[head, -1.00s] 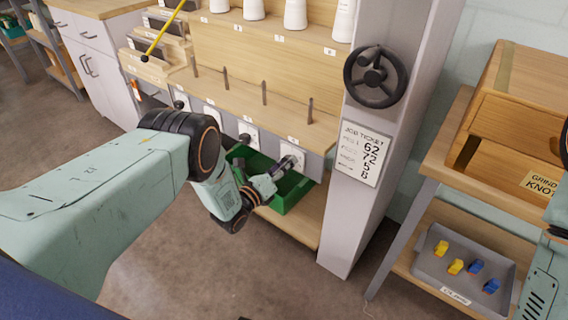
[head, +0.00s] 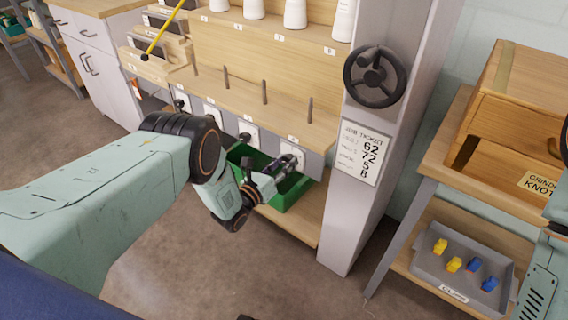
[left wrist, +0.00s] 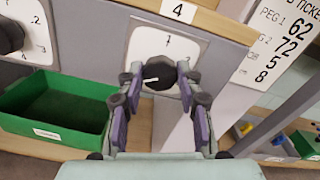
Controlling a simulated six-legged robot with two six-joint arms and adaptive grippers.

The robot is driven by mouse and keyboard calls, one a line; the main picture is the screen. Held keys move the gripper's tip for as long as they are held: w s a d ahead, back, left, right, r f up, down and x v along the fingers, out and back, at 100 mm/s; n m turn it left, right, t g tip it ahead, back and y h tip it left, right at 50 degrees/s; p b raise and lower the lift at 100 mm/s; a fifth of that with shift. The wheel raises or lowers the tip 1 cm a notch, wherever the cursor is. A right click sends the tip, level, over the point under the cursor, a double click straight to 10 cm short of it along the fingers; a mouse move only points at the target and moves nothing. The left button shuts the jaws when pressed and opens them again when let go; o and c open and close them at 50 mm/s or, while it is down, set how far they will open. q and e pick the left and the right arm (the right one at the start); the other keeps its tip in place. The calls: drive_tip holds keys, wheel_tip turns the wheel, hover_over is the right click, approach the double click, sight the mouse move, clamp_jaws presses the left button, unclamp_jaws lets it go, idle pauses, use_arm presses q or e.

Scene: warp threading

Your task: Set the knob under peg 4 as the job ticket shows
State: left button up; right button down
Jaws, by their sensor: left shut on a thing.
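The knob under peg 4 (left wrist: 158,74) is black with a white pointer line that points left in the left wrist view. It sits on a white dial plate (left wrist: 140,45) below the label 4 (left wrist: 178,10). My left gripper (head: 288,164) reaches this knob. In the left wrist view its two fingers (left wrist: 158,88) stand on either side of the knob, closed on it. Most dial marks are hidden or too small to read. The job ticket (head: 361,153) hangs on the grey post and shows 62, 72, 5 and 8. My right gripper is not in view.
A green bin (head: 291,190) stands below the knobs. A black handwheel (head: 375,76) sits on the post above the ticket. Upright pegs (head: 310,110) line the wooden ledge. A grey tray (head: 427,265) with yellow and blue clips is at the right.

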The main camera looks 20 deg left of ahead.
use_arm(q)
drive_tip(key=o, duration=1.1)
drive_tip(key=shift+o, duration=0.2)
drive_tip(key=shift+s, duration=0.15)
drive_tip(key=v, duration=1.1)
drive_tip(key=shift+s+a, duration=0.15)
drive_tip(key=shift+s, duration=0.25)
drive_tip(key=shift+r, duration=0.1)
